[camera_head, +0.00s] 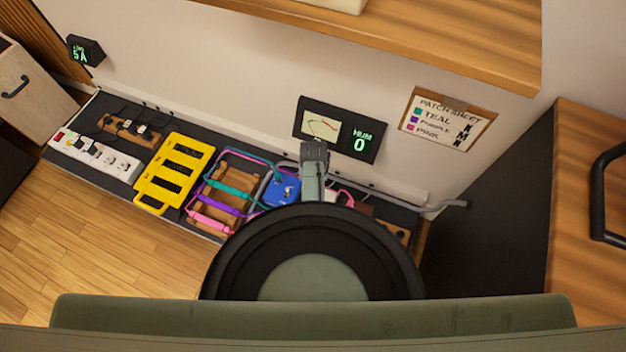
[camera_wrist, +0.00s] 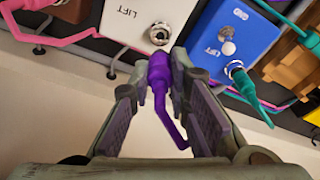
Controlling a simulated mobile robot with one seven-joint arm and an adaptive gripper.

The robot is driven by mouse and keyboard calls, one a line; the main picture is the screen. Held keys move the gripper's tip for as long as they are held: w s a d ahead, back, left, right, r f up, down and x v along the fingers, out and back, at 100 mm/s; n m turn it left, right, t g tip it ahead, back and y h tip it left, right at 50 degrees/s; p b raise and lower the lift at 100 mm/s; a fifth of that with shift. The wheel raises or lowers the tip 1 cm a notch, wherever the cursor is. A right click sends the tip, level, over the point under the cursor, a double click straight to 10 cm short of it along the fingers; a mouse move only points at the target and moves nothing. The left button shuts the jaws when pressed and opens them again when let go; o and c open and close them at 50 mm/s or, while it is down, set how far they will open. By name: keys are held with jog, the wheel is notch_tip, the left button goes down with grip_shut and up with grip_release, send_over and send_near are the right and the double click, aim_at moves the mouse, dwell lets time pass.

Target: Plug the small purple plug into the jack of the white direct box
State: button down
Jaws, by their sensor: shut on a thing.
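In the wrist view, the white direct box (camera_wrist: 118,18) lies at the top with "LIFT" printed on it. Its round metal jack (camera_wrist: 159,33) faces my gripper. The small purple plug (camera_wrist: 160,72) is between the fingers of my gripper (camera_wrist: 158,66), which is shut on it. The plug's tip points up toward the jack and its cable trails down. The plug's tip is hard to make out; I cannot tell whether it touches the jack. In the head view my own arm hides the plug and most of the white box.
A blue box (camera_wrist: 245,40) with a teal plug (camera_wrist: 240,78) at it stands close on the right. A pink cable (camera_wrist: 50,40) runs at the left. In the head view, a cable rack (camera_head: 218,201), yellow frame (camera_head: 177,168) and power strip (camera_head: 95,158) lie left. A wall (camera_head: 240,80) stands behind.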

jog(key=shift+f+b, duration=2.05)
jog(key=shift+f, duration=0.45)
jog(key=c, duration=1.4)
grip_release()
jog(key=shift+c, duration=0.2)
notch_tip(320, 180, up, 12)
jog(key=s, duration=0.1)
jog(key=shift+s, duration=0.4)
